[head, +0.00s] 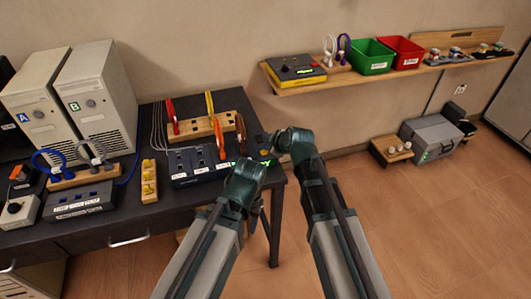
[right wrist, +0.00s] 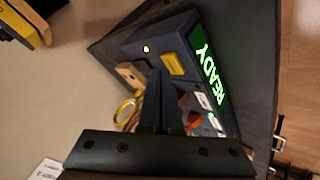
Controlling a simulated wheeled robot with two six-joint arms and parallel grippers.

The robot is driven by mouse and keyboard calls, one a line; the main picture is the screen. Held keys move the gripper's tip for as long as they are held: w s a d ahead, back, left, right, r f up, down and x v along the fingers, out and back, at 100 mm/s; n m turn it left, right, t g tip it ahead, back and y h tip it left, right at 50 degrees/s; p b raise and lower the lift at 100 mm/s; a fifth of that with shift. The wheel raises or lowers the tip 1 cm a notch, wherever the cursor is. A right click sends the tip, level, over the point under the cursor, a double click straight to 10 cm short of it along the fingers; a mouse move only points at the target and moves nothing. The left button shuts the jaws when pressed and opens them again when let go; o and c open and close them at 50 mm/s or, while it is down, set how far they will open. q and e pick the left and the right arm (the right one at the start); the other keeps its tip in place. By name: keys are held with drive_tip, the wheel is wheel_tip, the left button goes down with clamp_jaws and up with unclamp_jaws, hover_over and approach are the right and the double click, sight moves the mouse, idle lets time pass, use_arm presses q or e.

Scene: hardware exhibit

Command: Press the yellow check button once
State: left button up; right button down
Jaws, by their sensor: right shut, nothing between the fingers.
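The yellow check button (right wrist: 172,64) shows in the right wrist view on the dark face of a console (right wrist: 133,37), beside its green READY display (right wrist: 208,75). The console (head: 183,180) stands at the right end of the black table in the head view, partly hidden by my arms. My right gripper (head: 276,141) is over the console's right end. In the right wrist view its fingers (right wrist: 158,74) are shut and empty, with the tips close beside the button; I cannot tell if they touch. My left gripper (head: 257,208) is mostly hidden near the table's front edge.
A wooden rack (head: 205,126) with coloured loops stands behind the console. A wall shelf (head: 330,85) holds a green bin (head: 372,58) and a red bin (head: 402,53).

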drive_tip(key=shift+f+b, duration=0.4)
drive_tip(key=shift+f, duration=0.15)
idle(0.6)
drive_tip(key=shift+r, duration=0.2)
drive_tip(key=shift+r+p, duration=0.7)
drive_tip(key=shift+p, duration=0.15)
wheel_tip(320, 180, up, 5)
drive_tip(key=p, duration=0.5)
idle(0.7)
